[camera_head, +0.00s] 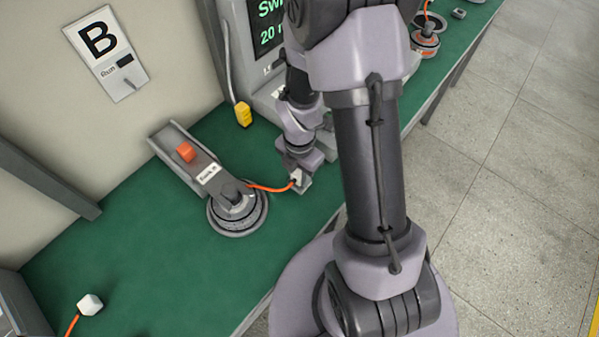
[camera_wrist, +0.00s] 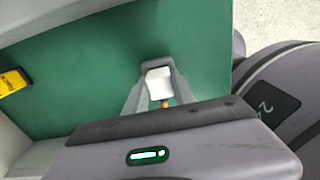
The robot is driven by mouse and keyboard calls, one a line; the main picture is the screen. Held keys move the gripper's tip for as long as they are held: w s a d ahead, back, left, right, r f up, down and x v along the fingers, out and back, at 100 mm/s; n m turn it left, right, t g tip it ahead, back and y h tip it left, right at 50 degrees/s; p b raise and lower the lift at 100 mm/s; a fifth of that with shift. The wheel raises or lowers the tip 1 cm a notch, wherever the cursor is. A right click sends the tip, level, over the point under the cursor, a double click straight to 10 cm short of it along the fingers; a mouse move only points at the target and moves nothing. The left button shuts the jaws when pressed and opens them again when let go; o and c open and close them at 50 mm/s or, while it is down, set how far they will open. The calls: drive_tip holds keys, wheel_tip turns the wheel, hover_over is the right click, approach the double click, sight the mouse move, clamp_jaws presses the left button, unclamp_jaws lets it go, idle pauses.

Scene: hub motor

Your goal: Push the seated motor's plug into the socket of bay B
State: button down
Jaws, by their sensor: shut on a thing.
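The seated motor (camera_head: 237,212) is a round grey hub sitting in its holder at the near end of a grey bay fixture (camera_head: 172,140) on the green bench. An orange cable (camera_head: 268,188) runs from the motor to the white plug. My gripper (camera_head: 301,183) is shut on the white plug (camera_wrist: 159,82), to the right of the motor and apart from the fixture. In the wrist view the plug sits between the two grey fingertips. An orange block (camera_head: 185,151), perhaps the socket, stands on the fixture behind the motor. A sign with the letter B (camera_head: 103,48) is on the wall behind it.
A yellow connector (camera_head: 243,114) hangs on a grey cable beside the screen unit (camera_head: 265,40). Another white plug (camera_head: 90,304) with an orange cable lies at the lower left. Another motor (camera_head: 425,42) stands at the far right. The green bench (camera_head: 150,260) is clear in front of the fixture.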

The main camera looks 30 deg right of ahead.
sight(299, 173)
drive_tip(key=c, duration=1)
unclamp_jaws()
drive_tip(key=shift+o, duration=0.2)
wheel_tip(299, 173, up, 17)
drive_tip(key=p, duration=0.7)
drive_tip(key=shift+r, duration=0.2)
